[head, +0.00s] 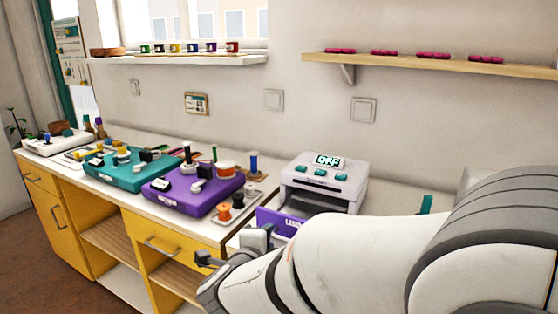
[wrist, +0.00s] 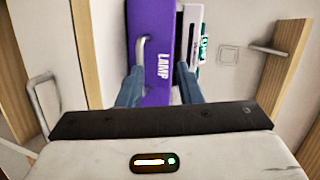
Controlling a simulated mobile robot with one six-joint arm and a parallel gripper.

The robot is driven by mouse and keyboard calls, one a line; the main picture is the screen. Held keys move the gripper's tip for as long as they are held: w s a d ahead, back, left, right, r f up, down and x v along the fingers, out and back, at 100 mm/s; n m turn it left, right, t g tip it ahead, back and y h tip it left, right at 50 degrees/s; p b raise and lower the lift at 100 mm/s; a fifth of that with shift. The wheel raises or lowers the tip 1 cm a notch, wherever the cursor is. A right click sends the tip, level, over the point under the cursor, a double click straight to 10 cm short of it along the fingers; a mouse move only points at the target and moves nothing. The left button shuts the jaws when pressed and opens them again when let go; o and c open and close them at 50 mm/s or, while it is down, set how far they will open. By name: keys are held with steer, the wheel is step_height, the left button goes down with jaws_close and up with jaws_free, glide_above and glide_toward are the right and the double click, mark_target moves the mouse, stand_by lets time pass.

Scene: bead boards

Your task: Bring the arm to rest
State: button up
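My gripper shows in the wrist view (wrist: 160,68) with its two blue-grey fingers apart and nothing seen held between them. A purple panel marked LAMP (wrist: 163,30) with a pale curved handle (wrist: 143,50) lies beyond the fingers. I cannot tell whether a finger touches it. In the head view my arm reaches in from the right, and the purple panel (head: 283,221) shows at the front of a grey device (head: 323,180) whose display reads OFF. My arm hides part of the panel and device.
A purple bead board (head: 170,199) and a teal board (head: 118,176) sit on the counter to the left, with spools near the counter edge. A wooden shelf (head: 430,62) with pink items and a white shelf (head: 180,59) with several pots hang on the wall. Yellow drawers are below.

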step_height(320, 180, up, 10)
steer(key=s+d+r+n+g+y+p, duration=0.1)
steer(key=s+d+n+g+y+p, duration=0.2)
steer(key=n+y+p, duration=0.75)
steer(key=s+d+r+n+g+h+p, duration=0.2)
steer(key=s+d+n+g+h+p, duration=0.4)
steer(key=s+d, duration=0.9)
steer(key=n+g, duration=0.2)
steer(key=n, duration=0.1)
steer(key=shift+s+d+n+g+h+p, duration=0.15)
steer(key=shift+s+n+g+h+p, duration=0.15)
steer(key=shift+n+g+h, duration=0.1)
